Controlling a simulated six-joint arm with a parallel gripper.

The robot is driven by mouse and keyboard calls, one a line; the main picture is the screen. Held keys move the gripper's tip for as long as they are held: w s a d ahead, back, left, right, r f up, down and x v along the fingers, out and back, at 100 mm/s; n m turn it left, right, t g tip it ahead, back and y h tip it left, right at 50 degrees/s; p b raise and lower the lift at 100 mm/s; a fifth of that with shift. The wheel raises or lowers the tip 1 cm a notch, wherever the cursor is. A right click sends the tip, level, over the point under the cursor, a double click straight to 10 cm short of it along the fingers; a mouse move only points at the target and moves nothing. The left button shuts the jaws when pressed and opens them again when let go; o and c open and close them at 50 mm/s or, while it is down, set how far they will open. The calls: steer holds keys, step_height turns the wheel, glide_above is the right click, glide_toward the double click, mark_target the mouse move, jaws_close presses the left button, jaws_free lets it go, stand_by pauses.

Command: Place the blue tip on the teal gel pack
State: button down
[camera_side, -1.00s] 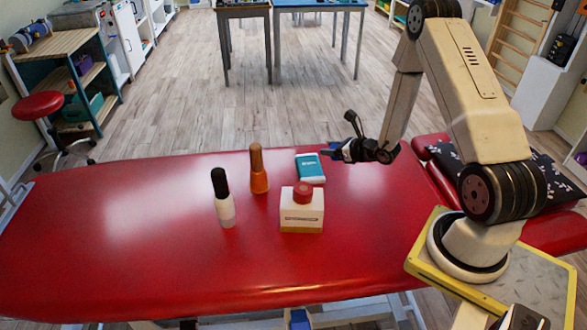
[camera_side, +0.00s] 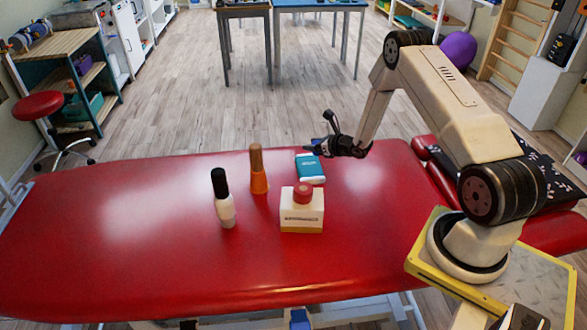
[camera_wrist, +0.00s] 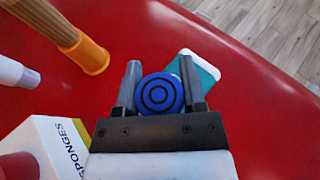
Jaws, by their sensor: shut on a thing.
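The blue tip (camera_wrist: 160,94) is a round blue piece with dark concentric rings, seen end-on in the wrist view. My gripper (camera_wrist: 157,85) is shut on it, with one finger on each side. In the side view my gripper (camera_side: 320,146) hangs above the far right part of the red table, close to the teal gel pack. The teal gel pack (camera_side: 310,170) lies flat on the table and has a white band at its near end. In the wrist view the pack (camera_wrist: 204,72) shows behind the blue tip and right finger, partly hidden. I cannot tell the height gap between tip and pack.
The red table (camera_side: 120,230) is clear at the left and front.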

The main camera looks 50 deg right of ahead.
glide_above(306, 164)
steer(key=shift+s+a+f, duration=0.1)
steer(key=shift+f, duration=2.2)
steer(key=shift+f, duration=0.1)
steer(key=shift+w+f, duration=0.2)
steer(key=shift+f, duration=1.4)
steer(key=shift+f, duration=0.1)
steer(key=shift+c, duration=0.9)
jaws_free()
steer(key=v, duration=1.2)
